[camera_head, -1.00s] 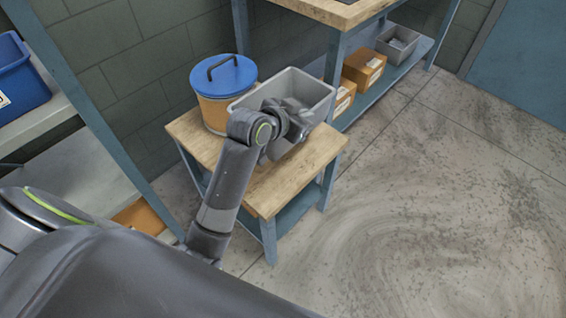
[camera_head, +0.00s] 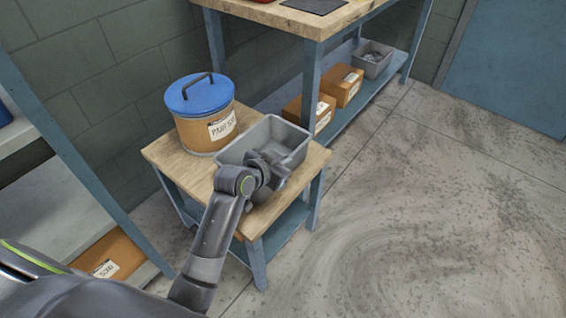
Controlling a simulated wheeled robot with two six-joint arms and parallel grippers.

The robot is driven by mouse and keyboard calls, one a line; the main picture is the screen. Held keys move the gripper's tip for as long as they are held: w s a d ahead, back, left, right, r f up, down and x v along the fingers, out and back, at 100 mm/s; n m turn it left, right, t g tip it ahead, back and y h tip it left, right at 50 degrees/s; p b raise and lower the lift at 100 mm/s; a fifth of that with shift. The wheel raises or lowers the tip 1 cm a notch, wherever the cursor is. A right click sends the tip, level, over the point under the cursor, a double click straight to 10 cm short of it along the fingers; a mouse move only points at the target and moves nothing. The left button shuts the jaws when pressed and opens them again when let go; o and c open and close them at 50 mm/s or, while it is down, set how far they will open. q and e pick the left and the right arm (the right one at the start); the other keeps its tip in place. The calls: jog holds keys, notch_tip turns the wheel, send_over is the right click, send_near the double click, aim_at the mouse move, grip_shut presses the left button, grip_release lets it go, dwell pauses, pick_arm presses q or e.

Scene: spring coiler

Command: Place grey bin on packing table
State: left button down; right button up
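The grey bin (camera_head: 289,137) is an open box, upright and close above or on the small wooden-topped table (camera_head: 178,160). I cannot tell whether its base touches the top, as its near side is partly hidden by my gripper. My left gripper (camera_head: 271,171) is at the bin's near wall and looks shut on it; its fingertips are hidden. A larger wooden-topped bench (camera_head: 283,17) stands behind to the right; which one is the packing table is not marked. My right gripper is not in view.
A labelled cardboard drum with a blue lid (camera_head: 200,95) stands on the small table, left of the bin. Cardboard boxes (camera_head: 306,112) and another grey bin (camera_head: 372,60) sit on the bench's lower shelf. Metal shelving (camera_head: 75,160) stands at left. Floor at right is clear.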

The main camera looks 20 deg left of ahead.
pick_arm(q)
jog(key=shift+r, duration=0.1)
jog(key=c, duration=2.1)
grip_release()
jog(key=o, duration=0.5)
jog(key=shift+c, duration=0.2)
